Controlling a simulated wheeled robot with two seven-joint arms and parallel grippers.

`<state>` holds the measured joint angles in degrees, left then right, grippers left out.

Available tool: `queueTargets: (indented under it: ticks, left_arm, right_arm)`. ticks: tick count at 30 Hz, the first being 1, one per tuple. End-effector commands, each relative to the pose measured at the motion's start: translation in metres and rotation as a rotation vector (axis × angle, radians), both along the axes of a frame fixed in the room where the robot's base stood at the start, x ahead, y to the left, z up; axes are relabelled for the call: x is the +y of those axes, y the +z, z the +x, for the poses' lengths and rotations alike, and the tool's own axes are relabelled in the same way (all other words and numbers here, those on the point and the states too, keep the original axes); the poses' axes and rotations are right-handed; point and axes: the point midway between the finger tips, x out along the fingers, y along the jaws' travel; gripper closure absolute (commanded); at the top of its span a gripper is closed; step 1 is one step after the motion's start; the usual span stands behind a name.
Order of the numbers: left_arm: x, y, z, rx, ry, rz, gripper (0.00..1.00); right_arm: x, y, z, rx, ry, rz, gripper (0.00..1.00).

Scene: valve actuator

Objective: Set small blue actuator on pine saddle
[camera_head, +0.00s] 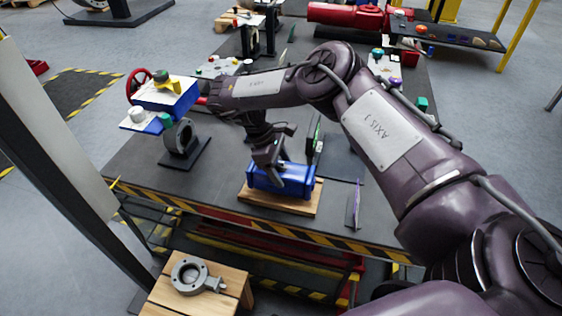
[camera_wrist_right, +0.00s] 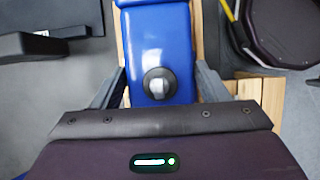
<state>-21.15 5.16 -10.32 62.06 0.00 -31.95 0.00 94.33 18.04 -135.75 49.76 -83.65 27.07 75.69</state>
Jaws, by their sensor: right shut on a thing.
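The small blue actuator (camera_head: 283,180) lies on its side over the wooden pine saddle (camera_head: 312,208) near the front edge of the table. My right gripper (camera_head: 268,160) is above it with its fingers pointing down, shut on the actuator. In the right wrist view the blue actuator (camera_wrist_right: 160,45) runs between the two fingers of my right gripper (camera_wrist_right: 160,88), with a dark round knob on top. Pale wood of the saddle (camera_wrist_right: 197,40) shows beside it. Whether the actuator fully rests on the wood is hard to tell. My left gripper is not in view.
The dark table (camera_head: 140,165) has a striped front edge. A valve with a larger blue-and-white actuator (camera_head: 165,95) stands left of my arm. A thin upright plate (camera_head: 354,205) stands just right of the saddle. A wooden stool (camera_head: 170,292) with a grey valve body (camera_head: 197,277) is in front.

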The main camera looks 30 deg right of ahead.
Motion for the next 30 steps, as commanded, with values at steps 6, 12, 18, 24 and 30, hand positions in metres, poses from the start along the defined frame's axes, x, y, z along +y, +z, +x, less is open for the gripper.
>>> queueTargets:
  ticks: [6, 12, 18, 24, 30]
  left_arm:
    - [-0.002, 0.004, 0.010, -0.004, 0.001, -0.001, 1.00]
    - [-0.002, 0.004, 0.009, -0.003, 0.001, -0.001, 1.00]
    - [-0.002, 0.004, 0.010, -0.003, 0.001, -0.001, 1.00]
    - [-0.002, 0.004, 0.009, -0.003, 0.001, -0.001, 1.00]
    - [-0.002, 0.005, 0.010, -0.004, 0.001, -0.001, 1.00]
  right_arm:
    - [0.000, -0.015, 0.001, -0.004, -0.002, -0.001, 1.00]
    - [0.000, -0.015, 0.001, -0.004, -0.002, -0.001, 1.00]
    - [0.000, -0.018, 0.000, -0.001, 0.000, 0.000, 0.22]
    - [0.000, -0.018, 0.000, -0.001, 0.000, 0.000, 0.10]
    - [0.001, -0.015, 0.001, -0.001, 0.001, 0.000, 0.10]
